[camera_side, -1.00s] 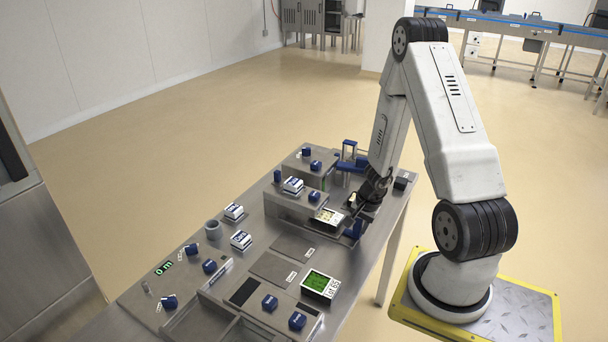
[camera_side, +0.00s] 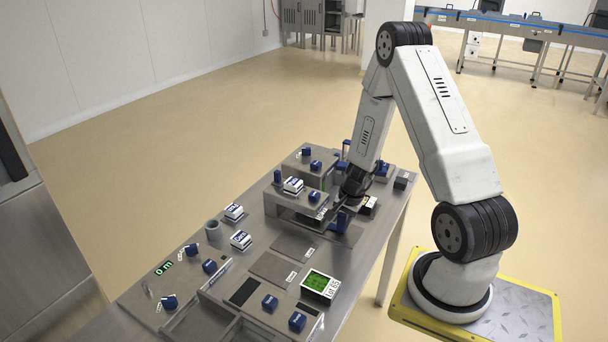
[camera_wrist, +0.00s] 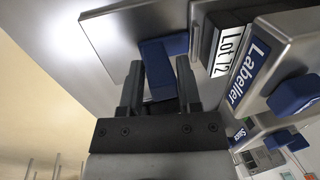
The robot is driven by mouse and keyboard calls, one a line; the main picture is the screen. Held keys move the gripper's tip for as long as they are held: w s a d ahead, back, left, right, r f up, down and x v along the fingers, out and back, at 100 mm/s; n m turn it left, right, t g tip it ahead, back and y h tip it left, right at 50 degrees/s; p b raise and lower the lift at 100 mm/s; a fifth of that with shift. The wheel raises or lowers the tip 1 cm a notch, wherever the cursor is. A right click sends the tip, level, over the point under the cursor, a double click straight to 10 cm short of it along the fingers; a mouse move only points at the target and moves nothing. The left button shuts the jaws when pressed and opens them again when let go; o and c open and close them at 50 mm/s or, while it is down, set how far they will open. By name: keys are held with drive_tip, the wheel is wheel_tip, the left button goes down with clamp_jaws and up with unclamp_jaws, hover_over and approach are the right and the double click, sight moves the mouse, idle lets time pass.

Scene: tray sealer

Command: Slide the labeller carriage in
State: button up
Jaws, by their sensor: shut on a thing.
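My gripper (camera_wrist: 159,85) is shut on the blue handle (camera_wrist: 163,62) in the wrist view. The handle stands on the flat metal plate of the carriage (camera_wrist: 107,40). In the side view my gripper (camera_side: 341,211) is low at the front of the labeller housing (camera_side: 284,203). The blue handle (camera_side: 339,223) shows below it.
A green-screened box marked "Lot 85" (camera_side: 320,285) is at the table's near right. Dark flat pads (camera_side: 272,268) lie left of it. Several blue knobs and blocks stand on the housings and the table.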

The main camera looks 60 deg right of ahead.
drive_tip(key=shift+w, duration=1.45)
drive_tip(key=o, duration=0.9)
drive_tip(key=shift+c, duration=0.2)
drive_tip(key=shift+r, duration=0.15)
wheel_tip(320, 180, up, 7)
